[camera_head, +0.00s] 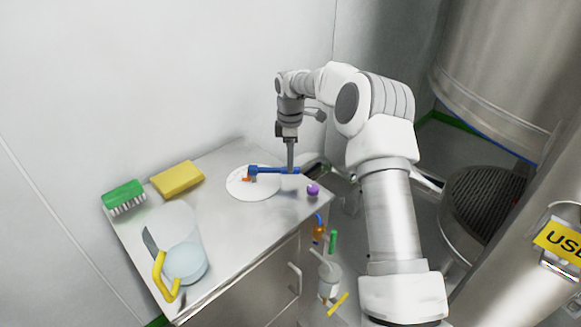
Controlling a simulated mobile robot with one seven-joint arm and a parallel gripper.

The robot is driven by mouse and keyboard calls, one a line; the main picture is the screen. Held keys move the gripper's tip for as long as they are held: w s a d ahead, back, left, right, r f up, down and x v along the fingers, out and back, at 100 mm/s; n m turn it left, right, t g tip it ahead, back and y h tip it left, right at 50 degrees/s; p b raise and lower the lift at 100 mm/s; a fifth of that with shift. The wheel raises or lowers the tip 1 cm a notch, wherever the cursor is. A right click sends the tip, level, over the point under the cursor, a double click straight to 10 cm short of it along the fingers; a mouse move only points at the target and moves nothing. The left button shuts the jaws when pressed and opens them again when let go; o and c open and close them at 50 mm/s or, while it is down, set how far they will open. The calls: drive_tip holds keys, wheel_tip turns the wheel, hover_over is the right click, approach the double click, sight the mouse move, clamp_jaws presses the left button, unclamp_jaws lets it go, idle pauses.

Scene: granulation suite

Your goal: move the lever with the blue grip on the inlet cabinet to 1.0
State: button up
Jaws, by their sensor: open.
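The lever with the blue grip (267,170) lies across a white round dial plate (250,191) on top of the steel inlet cabinet (226,230). Its blue bar points to the right. A small orange mark (246,179) shows on the plate near its left end. My gripper (290,169) points down at the right end of the blue bar. Its jaws are open, but the fingers look narrow here and I cannot tell whether they straddle the grip or touch it. The scale marks on the plate are too small to read.
A wall stands close behind.

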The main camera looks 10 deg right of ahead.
drive_tip(key=shift+f, duration=1.1)
clamp_jaws()
idle(0.7)
